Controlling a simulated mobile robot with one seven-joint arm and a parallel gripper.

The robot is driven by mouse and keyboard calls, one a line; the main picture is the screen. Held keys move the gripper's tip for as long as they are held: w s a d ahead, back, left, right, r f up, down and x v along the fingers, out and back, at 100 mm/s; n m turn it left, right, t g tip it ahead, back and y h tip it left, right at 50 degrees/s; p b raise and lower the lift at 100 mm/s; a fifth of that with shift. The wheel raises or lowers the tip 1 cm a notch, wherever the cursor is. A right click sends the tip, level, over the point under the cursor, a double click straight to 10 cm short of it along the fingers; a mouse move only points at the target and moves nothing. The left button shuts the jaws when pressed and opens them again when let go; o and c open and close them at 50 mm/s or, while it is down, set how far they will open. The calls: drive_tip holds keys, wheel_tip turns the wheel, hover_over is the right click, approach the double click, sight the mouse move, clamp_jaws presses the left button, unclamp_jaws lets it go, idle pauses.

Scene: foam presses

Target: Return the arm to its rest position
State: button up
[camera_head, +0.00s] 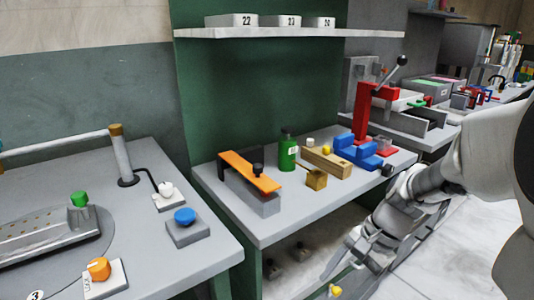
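My arm comes in from the right edge of the head view. My gripper (352,262) hangs at the lower right, in front of the middle workbench and below the level of its top. Its fingers point down and to the left. They look spread with a gap between them, and I see nothing held there. A small yellow thing (335,290) shows just below the fingertips; I cannot tell whether it is part of the gripper or lies beyond it.
A left bench (190,262) holds buttons. Pale floor (455,255) lies open at right.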

drive_tip(key=s+r+n+t+h, duration=0.55)
drive_tip(key=s+r+n, duration=0.45)
drive_tip(key=r, duration=0.2)
wheel_tip(320, 180, up, 20)
drive_tip(key=p, duration=2)
drive_tip(key=shift+a+f+n+y, duration=0.15)
drive_tip(key=shift+a+n+y, duration=0.15)
drive_tip(key=shift+y, duration=0.15)
drive_tip(key=shift+t, duration=0.25)
